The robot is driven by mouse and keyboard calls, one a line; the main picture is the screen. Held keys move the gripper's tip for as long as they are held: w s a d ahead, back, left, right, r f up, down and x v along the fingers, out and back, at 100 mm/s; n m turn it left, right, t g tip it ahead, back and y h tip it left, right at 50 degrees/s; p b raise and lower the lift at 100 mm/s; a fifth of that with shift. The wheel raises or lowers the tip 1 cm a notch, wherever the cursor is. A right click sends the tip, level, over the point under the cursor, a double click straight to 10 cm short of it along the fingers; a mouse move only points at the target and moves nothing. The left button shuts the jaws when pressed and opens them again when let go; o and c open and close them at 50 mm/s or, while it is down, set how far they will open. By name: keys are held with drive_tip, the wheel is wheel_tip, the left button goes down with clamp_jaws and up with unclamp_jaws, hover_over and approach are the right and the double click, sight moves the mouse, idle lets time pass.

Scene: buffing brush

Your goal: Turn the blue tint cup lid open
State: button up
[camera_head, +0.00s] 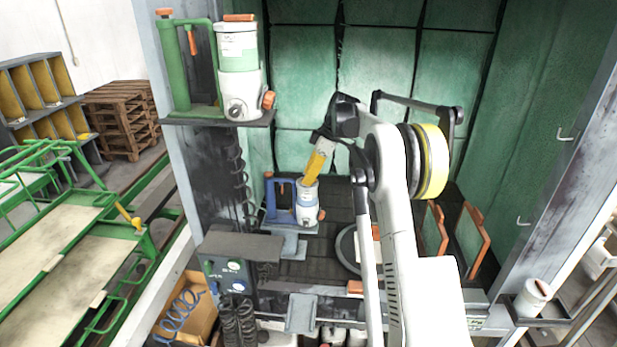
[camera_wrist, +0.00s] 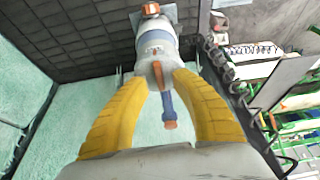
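The blue tint cup (camera_head: 307,204), white with a blue band, stands upright in a blue dispenser frame (camera_head: 272,204) at the back of the booth. My gripper (camera_head: 309,180) points down at its top from the upper right. In the wrist view, the two yellow fingers of my gripper (camera_wrist: 160,78) are apart, with their tips on either side of the cup's lid end. The cup (camera_wrist: 157,45) shows beyond them, with an orange piece between the tips. Whether the fingers press on the lid cannot be told. My fingers hide part of the lid.
A similar green dispenser (camera_head: 178,70) with a green and white cup (camera_head: 239,70) stands on a shelf at upper left. A grey control box (camera_head: 240,262) sits in front, lower left. Orange-edged panels (camera_head: 470,238) lean at right. A white cup (camera_head: 532,298) stands at far right.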

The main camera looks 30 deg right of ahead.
drive_tip(key=shift+r, duration=0.15)
drive_tip(key=v, duration=1.1)
drive_tip(key=shift+r, duration=0.4)
drive_tip(key=shift+d, duration=0.1)
